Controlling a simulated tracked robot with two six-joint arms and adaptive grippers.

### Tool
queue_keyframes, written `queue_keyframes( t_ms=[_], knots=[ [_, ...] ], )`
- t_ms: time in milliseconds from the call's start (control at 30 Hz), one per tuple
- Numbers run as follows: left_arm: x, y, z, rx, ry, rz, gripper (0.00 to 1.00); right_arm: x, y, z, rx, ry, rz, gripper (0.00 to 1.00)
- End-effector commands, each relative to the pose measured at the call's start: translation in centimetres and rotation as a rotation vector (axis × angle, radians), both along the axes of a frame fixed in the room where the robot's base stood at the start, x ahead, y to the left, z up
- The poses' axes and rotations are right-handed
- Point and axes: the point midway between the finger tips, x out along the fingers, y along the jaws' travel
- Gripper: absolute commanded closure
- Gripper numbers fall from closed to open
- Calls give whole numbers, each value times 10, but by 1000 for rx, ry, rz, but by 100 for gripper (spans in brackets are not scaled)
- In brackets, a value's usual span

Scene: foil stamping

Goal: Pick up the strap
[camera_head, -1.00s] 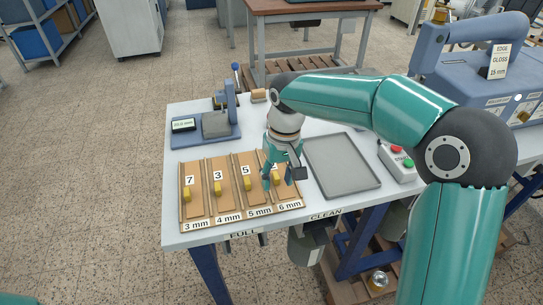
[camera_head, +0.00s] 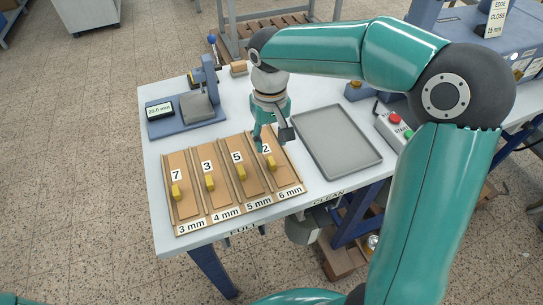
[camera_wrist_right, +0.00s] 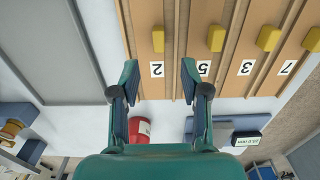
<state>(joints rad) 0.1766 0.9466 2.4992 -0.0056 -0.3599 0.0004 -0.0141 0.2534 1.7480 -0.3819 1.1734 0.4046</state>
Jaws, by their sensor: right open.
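Brown strap-like strips lie in the lanes of a rack (camera_head: 226,217) marked 3 mm to 6 mm. Each lane has a number card and a yellow block. The 6 mm lane has card 2 (camera_head: 267,149) and a yellow block (camera_head: 271,163). I cannot tell which strip is the strap. My right gripper (camera_head: 273,145) is open and empty over the far end of the 5 mm and 6 mm lanes. In the right wrist view the spread fingers (camera_wrist_right: 160,78) flank card 2 (camera_wrist_right: 157,70), with card 5 (camera_wrist_right: 203,68) near the right finger. My left gripper is out of view.
A grey tray (camera_head: 314,117) lies right of the rack. A blue gauge with a display (camera_head: 159,111) stands behind the rack on the left. A red can-like object (camera_wrist_right: 139,130) shows in the wrist view.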

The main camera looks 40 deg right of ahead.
Motion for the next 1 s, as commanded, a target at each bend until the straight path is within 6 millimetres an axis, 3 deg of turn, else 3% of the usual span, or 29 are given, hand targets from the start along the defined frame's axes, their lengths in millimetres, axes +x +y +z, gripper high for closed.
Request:
queue_keyframes(
  t_ms=[367, 600, 900, 1000],
  knots=[
    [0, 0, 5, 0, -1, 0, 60, -3, -1, -30, 0, 4, -1, 54],
    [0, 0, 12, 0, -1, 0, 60, -5, -1, -64, 1, 3, -2, 54],
    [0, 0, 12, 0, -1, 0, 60, -5, -1, -71, 1, -1, -3, 54],
    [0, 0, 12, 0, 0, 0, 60, -5, -1, -71, 1, -1, -3, 68]
  ],
)
